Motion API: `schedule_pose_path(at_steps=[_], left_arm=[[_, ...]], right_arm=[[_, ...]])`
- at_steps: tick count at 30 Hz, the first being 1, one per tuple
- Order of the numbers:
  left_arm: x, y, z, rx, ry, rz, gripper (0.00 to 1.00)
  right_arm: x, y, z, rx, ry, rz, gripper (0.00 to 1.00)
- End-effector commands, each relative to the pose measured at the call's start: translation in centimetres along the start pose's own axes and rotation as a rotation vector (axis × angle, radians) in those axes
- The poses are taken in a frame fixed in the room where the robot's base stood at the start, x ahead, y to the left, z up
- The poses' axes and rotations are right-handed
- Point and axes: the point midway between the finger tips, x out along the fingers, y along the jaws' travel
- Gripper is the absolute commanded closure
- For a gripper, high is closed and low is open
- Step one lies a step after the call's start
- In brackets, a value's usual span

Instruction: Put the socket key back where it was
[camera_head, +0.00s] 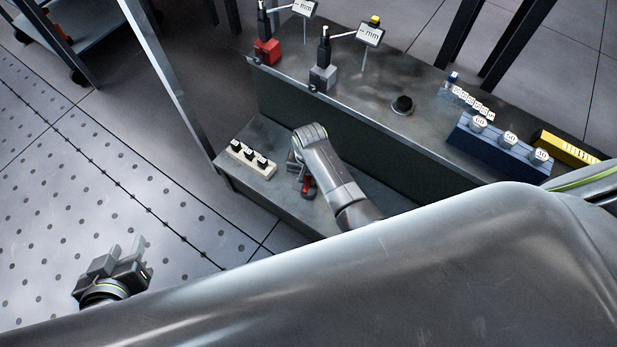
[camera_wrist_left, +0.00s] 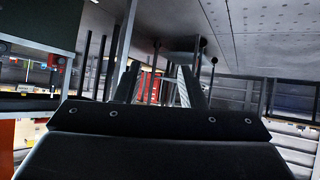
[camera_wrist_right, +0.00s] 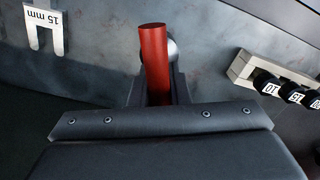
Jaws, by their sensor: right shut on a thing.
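The socket key (camera_wrist_right: 154,62) has a red cylindrical handle. In the right wrist view it stands between the two fingers of my right gripper (camera_wrist_right: 153,92), which is shut on it. Its red part also shows in the head view (camera_head: 308,186), low over the lower grey shelf; my right arm hides the rest. Whether its end touches the shelf cannot be told. A pale rack (camera_head: 250,160) with black sockets lies left of the right gripper, and it shows in the right wrist view (camera_wrist_right: 243,68). My left gripper (camera_head: 122,258) is open and empty, over the dotted floor.
A white fork-shaped piece marked 15 mm (camera_wrist_right: 45,30) lies near the right gripper. The higher bench (camera_head: 390,75) behind holds two dial gauges on red (camera_head: 266,50) and grey (camera_head: 322,78) blocks, a black knob (camera_head: 402,105), a blue block (camera_head: 490,147) and a yellow box (camera_head: 568,148).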

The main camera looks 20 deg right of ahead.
Motion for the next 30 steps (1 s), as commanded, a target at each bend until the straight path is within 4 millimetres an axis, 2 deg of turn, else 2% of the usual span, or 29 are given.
schedule_pose_path(at_steps=[4,17,18,23,30], left_arm=[[0.1,-0.1,-1.1,0.008,0.054,-0.006,0.64],[0.1,-0.1,-1.5,0.011,0.077,-0.009,0.64],[0.1,-0.1,-1.6,0.012,0.082,-0.009,0.64],[0.1,-0.1,-1.6,0.011,0.08,-0.009,0.64],[0.1,-0.1,-1.6,0.011,0.08,-0.009,0.64]], right_arm=[[0.2,-0.1,-0.1,0.0,0.002,-0.002,1.0],[0.5,0.0,-0.1,0.0,0.001,-0.001,1.0],[0.6,0.0,0.0,0.0,0.0,0.0,0.83],[0.5,0.0,0.0,0.0,0.0,0.0,0.62],[0.5,0.0,0.0,0.0,0.0,0.0,0.62]])
